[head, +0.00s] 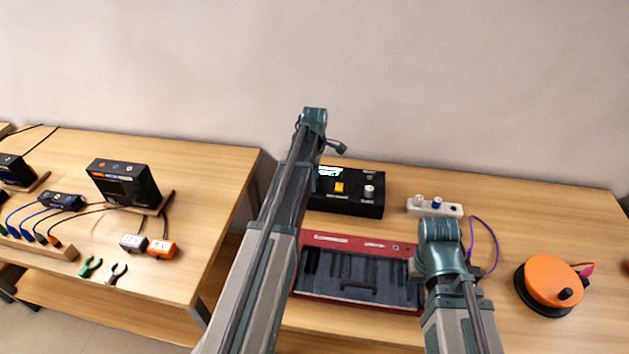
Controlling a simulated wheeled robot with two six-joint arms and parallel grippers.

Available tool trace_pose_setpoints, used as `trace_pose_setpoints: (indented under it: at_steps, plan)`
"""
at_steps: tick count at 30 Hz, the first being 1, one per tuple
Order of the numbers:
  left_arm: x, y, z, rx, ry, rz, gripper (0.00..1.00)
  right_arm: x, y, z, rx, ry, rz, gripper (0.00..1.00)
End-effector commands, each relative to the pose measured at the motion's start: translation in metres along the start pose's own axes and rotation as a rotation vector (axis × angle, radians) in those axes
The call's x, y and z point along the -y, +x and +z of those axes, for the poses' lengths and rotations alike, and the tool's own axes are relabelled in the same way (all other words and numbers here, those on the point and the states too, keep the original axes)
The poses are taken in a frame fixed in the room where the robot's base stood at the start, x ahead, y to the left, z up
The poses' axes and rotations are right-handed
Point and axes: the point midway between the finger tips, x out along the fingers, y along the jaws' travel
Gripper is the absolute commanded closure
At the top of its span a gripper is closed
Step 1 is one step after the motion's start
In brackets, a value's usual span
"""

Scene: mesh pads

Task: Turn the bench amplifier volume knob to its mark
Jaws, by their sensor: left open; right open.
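The bench amplifier, a black box (346,208), stands on the right table near the wall. Its top has a small lit display (330,172), a yellow switch (339,187) and a pale knob (369,191); the knob's mark is too small to make out. My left arm crosses the amplifier's left side. My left gripper (336,147) shows only as a small dark part past the arm's end, above the amplifier in the picture, its jaws hardly visible. My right gripper (477,271) is mostly hidden behind its arm, right of the red tray. Both are open and apart from the knob.
A red tray (325,240) with a dark inside lies in front of the amplifier. A white block with knobs (447,209), a purple cable (494,240) and an orange disc (552,281) are to the right. The left table (205,165) holds black devices and cables.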

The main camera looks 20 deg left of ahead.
Motion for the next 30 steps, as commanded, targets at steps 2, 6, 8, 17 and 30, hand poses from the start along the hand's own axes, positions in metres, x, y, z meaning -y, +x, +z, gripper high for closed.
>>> trace_pose_setpoints:
  at_steps: [2,6,8,17,30]
  plan:
    - [0.0001,-0.0004,0.0000,0.000,0.000,0.000,0.38,0.0000,-0.0004,0.0000,0.000,0.000,0.000,0.50]
    - [0.0000,-0.0004,0.0000,0.000,0.000,0.000,0.63,0.0000,-0.0004,0.0000,0.000,0.000,0.000,0.50]
    - [0.0000,-0.0004,0.0000,0.000,0.000,0.000,0.74,0.0000,-0.0004,0.0000,0.000,0.000,0.000,0.50]
    - [0.0000,-0.0003,0.0000,0.000,0.000,0.000,1.00,0.0000,-0.0003,0.0000,0.000,0.000,0.000,0.50]
    - [0.0000,-0.0003,0.0000,0.000,0.154,0.000,1.00,0.0000,-0.0003,0.0000,0.000,0.000,0.000,0.50]
